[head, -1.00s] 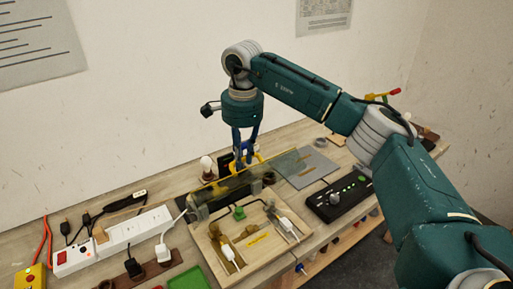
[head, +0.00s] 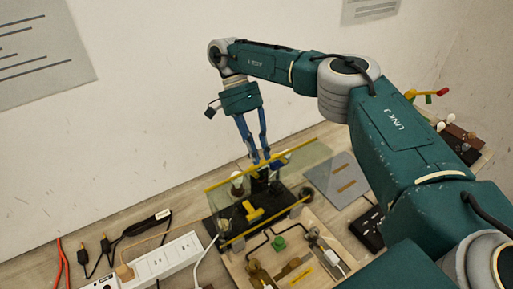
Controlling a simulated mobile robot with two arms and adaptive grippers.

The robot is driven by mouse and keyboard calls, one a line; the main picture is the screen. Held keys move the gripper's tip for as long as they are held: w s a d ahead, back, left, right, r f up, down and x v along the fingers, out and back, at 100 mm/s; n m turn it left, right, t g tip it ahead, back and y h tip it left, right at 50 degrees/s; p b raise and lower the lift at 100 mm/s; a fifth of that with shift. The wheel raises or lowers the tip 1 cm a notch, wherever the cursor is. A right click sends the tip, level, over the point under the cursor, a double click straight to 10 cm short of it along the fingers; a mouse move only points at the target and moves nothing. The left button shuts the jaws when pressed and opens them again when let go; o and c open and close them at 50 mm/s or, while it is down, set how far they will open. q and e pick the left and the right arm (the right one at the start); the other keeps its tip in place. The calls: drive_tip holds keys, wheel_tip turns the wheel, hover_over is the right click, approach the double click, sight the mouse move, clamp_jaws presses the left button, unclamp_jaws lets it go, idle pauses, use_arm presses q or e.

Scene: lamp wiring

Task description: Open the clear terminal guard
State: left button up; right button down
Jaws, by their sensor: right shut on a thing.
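The clear terminal guard (head: 228,180) is a see-through panel with yellow strips along its upper and lower edges. It stands raised at a steep tilt over a black base (head: 226,222) behind the wooden wiring board (head: 238,263). My right gripper (head: 261,160) comes down from above and is shut at the guard's upper yellow edge, near its middle. The fingers partly cover the spot they grip. A yellow piece (head: 253,212) shows on the black base through the panel. My left gripper is not in view.
A white power strip (head: 158,263) with dark cables lies at lower left. A light bulb (head: 237,183) shows behind the guard. The wall is close behind.

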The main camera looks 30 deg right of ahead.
drive_tip(key=shift+s+a+f, duration=0.15)
drive_tip(key=shift+s+f, duration=0.05)
drive_tip(key=shift+f, duration=0.5)
drive_tip(key=c, duration=1.6)
unclamp_jaws()
drive_tip(key=shift+w+d, duration=0.1)
drive_tip(key=shift+d, duration=0.1)
drive_tip(key=shift+a+r, duration=0.1)
drive_tip(key=shift+r, duration=0.1)
wheel_tip(320, 180, up, 10)
drive_tip(key=shift+f, duration=0.1)
